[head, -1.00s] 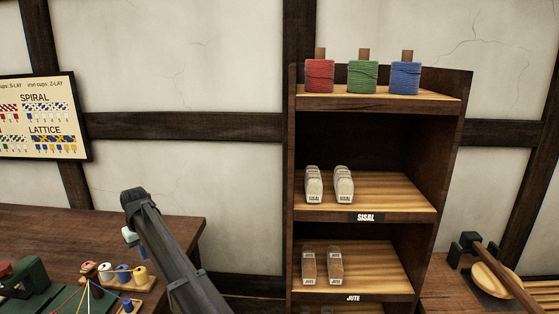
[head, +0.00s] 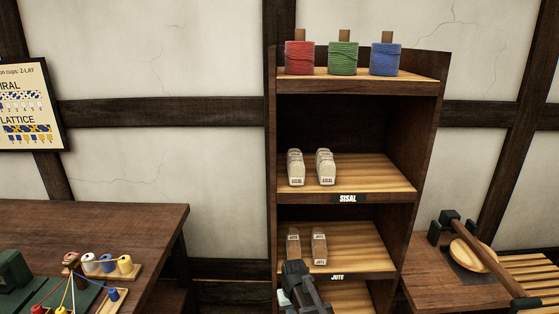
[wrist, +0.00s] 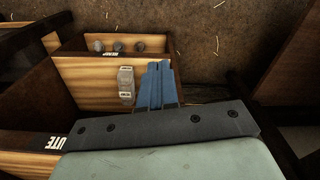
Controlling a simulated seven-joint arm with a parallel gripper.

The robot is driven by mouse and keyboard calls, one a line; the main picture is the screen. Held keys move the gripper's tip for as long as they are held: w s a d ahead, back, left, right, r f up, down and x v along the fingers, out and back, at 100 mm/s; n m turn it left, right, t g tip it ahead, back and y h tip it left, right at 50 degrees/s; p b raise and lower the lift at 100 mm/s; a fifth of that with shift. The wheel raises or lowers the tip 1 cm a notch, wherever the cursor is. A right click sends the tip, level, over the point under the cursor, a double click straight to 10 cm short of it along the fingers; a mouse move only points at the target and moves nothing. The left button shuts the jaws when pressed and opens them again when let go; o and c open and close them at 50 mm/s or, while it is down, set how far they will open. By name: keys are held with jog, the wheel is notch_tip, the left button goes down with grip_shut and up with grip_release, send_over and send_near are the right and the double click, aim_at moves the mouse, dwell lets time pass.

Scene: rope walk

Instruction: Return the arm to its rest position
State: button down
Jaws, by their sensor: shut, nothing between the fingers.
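My arm (head: 299,283) shows at the bottom of the head view, in front of the lower shelves of the wooden rack. My gripper (wrist: 158,84) shows in the wrist view, its blue-grey fingers together with nothing between them. It points down toward the rack's lowest part, near a small pale grey item (wrist: 126,83) on a shelf. The fingertips are not visible in the head view.
The shelf rack (head: 424,130) holds red, green and blue spools on top, with sisal (head: 326,167) and jute (head: 319,246) bundles below. A table with small bobbins (head: 106,264) stands left.

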jog(key=s+d+f+m, duration=0.3)
jog(key=s+d+f, duration=0.1)
jog(key=s+d, duration=0.85)
jog(key=s+f+g, duration=0.3)
jog(key=s+f, duration=0.7)
jog(key=s, duration=0.4)
jog(key=s+f+g, duration=0.4)
jog(key=s+f, duration=0.7)
jog(key=s, duration=0.3)
jog(key=shift+s+d, duration=0.2)
jog(key=shift+s, duration=0.15)
